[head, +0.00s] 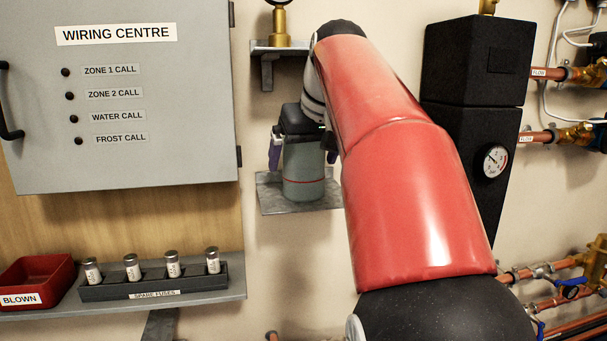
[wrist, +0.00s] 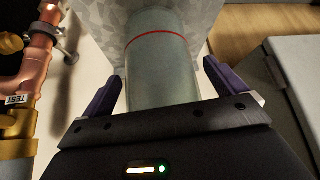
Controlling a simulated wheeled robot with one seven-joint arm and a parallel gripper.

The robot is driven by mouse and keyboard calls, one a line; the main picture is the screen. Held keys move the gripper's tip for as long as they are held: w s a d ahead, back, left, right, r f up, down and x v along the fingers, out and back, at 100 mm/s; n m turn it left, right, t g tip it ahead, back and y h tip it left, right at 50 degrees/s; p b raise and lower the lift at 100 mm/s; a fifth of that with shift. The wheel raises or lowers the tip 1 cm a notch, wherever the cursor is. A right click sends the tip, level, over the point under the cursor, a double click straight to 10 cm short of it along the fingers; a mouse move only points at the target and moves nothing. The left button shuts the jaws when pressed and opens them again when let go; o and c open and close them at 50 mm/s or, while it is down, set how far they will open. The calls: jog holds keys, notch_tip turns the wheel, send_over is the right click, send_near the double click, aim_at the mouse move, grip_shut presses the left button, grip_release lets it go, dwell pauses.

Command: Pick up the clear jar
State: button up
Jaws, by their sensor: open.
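The clear jar (head: 303,165) is a greyish see-through cylinder with a thin red line near its base. It stands upright on a small grey wall shelf (head: 300,205) in the head view. In the wrist view the jar (wrist: 160,65) lies between the two purple fingers of my gripper (wrist: 160,85). The fingers are open, one on each side of the jar, with gaps visible between them and its wall. In the head view my gripper (head: 303,142) is at the jar's upper part and hides its top.
A grey wiring cabinet (head: 120,160) is on the left. Below it, a ledge carries a red bin (head: 38,280) and a rack (head: 150,290) of several spare fuses. Another small shelf (head: 262,46) with a brass fitting is above. A black unit (head: 465,140) and copper pipes are on the right.

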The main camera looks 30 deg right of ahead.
jog(key=c, duration=1.1)
jog(key=shift+r, duration=0.15)
